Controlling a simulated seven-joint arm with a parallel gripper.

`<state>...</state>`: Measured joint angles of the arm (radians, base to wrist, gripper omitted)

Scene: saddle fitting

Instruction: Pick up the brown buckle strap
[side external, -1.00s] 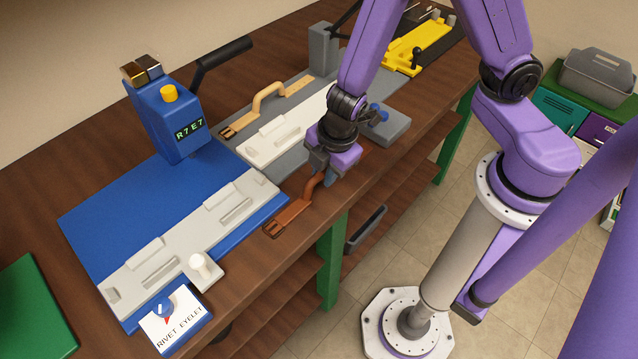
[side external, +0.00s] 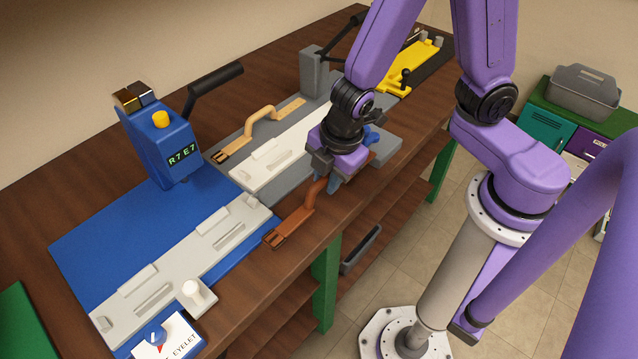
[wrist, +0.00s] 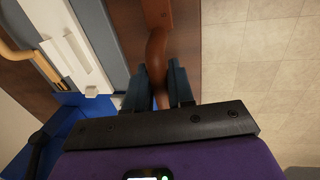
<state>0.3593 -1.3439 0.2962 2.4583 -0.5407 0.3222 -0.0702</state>
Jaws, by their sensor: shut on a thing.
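The brown buckle strap (side external: 291,226) lies along the front edge of the wooden bench, its dark buckle end toward the lower left and an arched loop toward my gripper. My gripper (side external: 326,186) is shut on the raised loop of this strap. In the wrist view the strap (wrist: 158,50) runs down between the two blue-grey fingers of my gripper (wrist: 159,92). The buckle end is hidden in the wrist view. The strap's far end is partly covered by my gripper in the side view.
A tan strap (side external: 262,125) lies behind on a grey plate beside a white fixture (side external: 283,155). A blue machine (side external: 158,140) and blue mat (side external: 100,235) with a pale jig (side external: 180,262) stand to the left. The bench edge drops off close in front of the strap.

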